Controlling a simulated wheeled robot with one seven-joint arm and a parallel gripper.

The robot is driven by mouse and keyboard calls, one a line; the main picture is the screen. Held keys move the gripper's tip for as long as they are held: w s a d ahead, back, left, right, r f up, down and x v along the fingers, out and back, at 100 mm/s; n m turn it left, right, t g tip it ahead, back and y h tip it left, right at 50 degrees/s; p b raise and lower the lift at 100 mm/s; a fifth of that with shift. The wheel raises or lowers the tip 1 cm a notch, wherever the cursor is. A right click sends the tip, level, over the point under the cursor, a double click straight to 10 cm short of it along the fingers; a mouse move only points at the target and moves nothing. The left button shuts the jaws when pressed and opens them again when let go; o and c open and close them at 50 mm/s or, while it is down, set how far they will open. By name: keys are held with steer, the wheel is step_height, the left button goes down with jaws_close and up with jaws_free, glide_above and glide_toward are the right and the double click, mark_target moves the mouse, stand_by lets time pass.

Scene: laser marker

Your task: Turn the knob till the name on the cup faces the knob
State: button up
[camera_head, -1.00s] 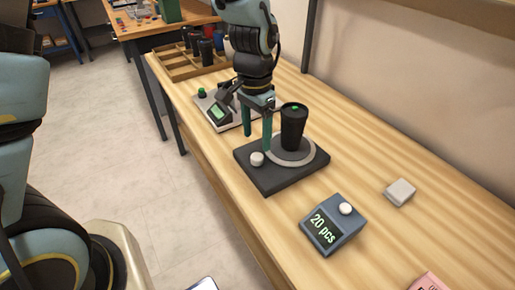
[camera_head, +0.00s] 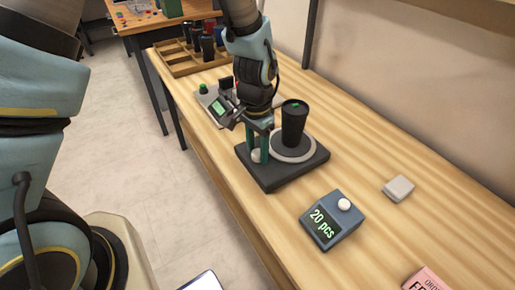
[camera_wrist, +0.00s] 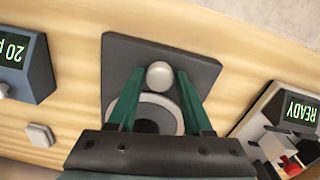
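The black cup (camera_head: 294,125) stands upright on the round grey turntable (camera_head: 308,153) of a dark base plate (camera_head: 290,178). A small green mark shows on its top; no name is readable on the side I see. The pale round knob (camera_head: 257,156) sits at the near left part of the plate. My gripper (camera_head: 259,152) points down at the knob. In the wrist view the knob (camera_wrist: 159,75) lies between the two green fingertips, with a small gap seeming to show on each side. The gripper body hides part of the turntable (camera_wrist: 170,112) there.
A blue counter box (camera_head: 331,220) reading "20 pcs" and a light grey block (camera_head: 398,188) stand to the right. A device with a "READY" screen (camera_wrist: 297,110) is on the other side of the plate. A wooden tray (camera_head: 178,62) with dark cups is behind.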

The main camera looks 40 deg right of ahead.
jaws_close()
steer(key=shift+n, duration=0.3)
steer(key=n, duration=0.4)
steer(key=shift+n, duration=2.6)
steer(key=shift+o, duration=2)
jaws_free()
